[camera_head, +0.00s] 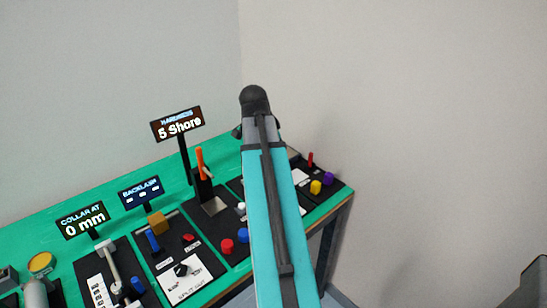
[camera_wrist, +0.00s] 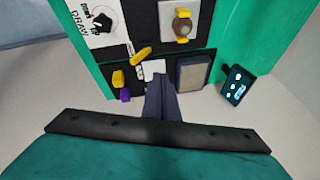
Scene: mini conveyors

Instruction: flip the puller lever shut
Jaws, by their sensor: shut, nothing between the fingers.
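No readable label names the puller, so I cannot tell for certain which lever is its own. A station at the left of the head view, below a display reading "COLLAR AT 0 mm" (camera_head: 83,220), has a pale grey lever (camera_head: 112,266) that stands up at a tilt. My gripper (camera_wrist: 162,82) is in the wrist view, its dark fingers together and empty. They point at the bench, near a white plate and a yellow lever (camera_wrist: 141,53). In the head view my raised arm hides the gripper.
The green bench (camera_head: 60,203) carries several black stations. An orange lever (camera_head: 201,163) stands upright below the "5 Shore" display (camera_head: 178,124). A blue lever (camera_head: 152,240) and red knobs (camera_head: 227,246) are near the middle. Yellow (camera_wrist: 118,78) and purple (camera_wrist: 125,95) knobs lie beside my fingers.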

